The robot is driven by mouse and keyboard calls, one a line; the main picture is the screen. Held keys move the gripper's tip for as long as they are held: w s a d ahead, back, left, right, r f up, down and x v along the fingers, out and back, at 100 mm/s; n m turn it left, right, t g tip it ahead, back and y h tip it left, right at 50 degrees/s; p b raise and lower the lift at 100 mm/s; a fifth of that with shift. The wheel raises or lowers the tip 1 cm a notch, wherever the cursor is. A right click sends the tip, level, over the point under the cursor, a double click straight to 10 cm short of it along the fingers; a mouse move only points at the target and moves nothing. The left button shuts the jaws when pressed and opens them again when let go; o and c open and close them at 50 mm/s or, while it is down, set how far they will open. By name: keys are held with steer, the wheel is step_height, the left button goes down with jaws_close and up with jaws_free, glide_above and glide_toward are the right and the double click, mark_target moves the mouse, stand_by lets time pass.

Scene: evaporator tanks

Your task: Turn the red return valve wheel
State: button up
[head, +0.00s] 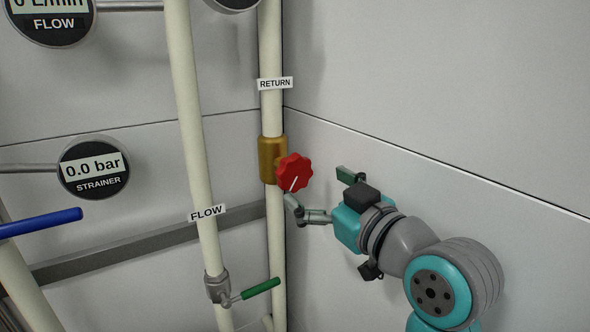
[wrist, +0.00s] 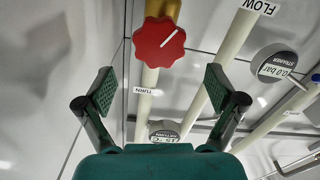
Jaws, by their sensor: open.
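The red return valve wheel (head: 294,172) is a lobed knob with a white line on its face. It sits on a brass valve body (head: 267,160) on the cream pipe labelled RETURN. In the wrist view the wheel (wrist: 159,44) shows in full, ahead of and between the finger directions, with its white line slanting. My gripper (head: 318,188) is open and empty, just right of and below the wheel in the head view. In the wrist view its two green-padded fingers (wrist: 160,90) are wide apart. No contact with the wheel shows.
A cream FLOW pipe (head: 196,170) runs left of the return pipe, with a green-handled valve (head: 260,289) low down. A STRAINER gauge (head: 94,170) and a blue handle (head: 40,222) are farther left. A grey wall (head: 440,130) stands on the right.

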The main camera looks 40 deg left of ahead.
mark_target(298, 174)
steer(key=x, duration=0.7)
steer(key=shift+a, duration=0.15)
steer(key=c, duration=1.1)
steer(key=shift+c, duration=0.2)
steer(key=shift+w+m, duration=0.15)
steer(key=shift+m, duration=2.95)
steer(key=o, duration=1.1)
